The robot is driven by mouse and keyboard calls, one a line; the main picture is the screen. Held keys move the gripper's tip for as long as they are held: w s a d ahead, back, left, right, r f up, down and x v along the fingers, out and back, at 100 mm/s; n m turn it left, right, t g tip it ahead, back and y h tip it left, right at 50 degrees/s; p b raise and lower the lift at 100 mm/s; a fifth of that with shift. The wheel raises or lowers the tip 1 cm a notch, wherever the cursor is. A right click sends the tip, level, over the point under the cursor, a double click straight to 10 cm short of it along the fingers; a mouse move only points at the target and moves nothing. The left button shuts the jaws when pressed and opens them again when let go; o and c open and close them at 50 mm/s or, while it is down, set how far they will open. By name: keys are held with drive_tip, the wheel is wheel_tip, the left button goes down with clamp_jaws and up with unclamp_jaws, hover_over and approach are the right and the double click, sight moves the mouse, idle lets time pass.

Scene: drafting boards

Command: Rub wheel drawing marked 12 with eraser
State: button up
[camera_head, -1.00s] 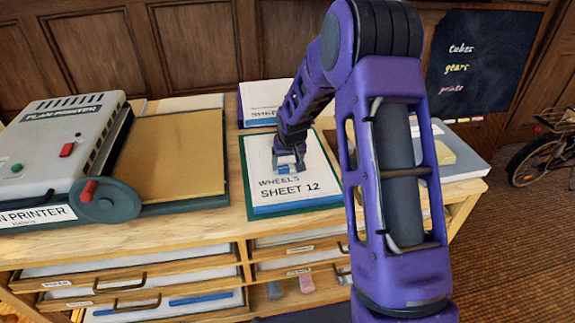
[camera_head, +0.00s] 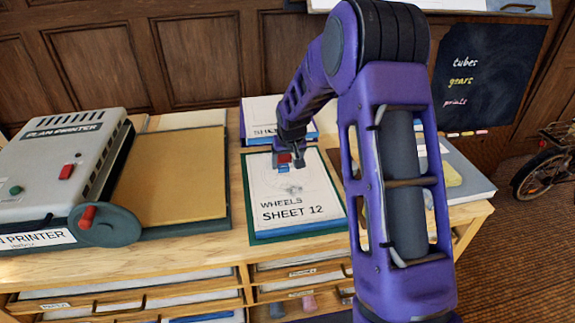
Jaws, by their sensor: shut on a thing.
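The sheet (camera_head: 262,188) marked "WHEELS SHEET 12" lies on a green-edged board (camera_head: 247,215) on the wooden cabinet. A faint grey wheel drawing (camera_head: 293,188) shows in its upper middle. My gripper (camera_head: 288,163) is at the sheet's far edge, just beyond the drawing, pointing down. It is shut on a small eraser (camera_head: 283,168), of which a blue part shows low between the jaws. The jaws hide most of it. I cannot tell whether the eraser touches the paper.
Another sheet (camera_head: 262,107) lies behind, partly hidden by my arm. The plan printer (camera_head: 62,150) with its tan bed (camera_head: 172,180) stands at left. A grey board (camera_head: 470,180) with a yellow piece is at right. Drawers (camera_head: 130,307) are below. A blackboard (camera_head: 490,70) hangs behind.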

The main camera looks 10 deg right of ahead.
drive_tip(key=shift+r+p, duration=0.7)
drive_tip(key=shift+r, duration=0.85)
drive_tip(key=shift+s, duration=0.1)
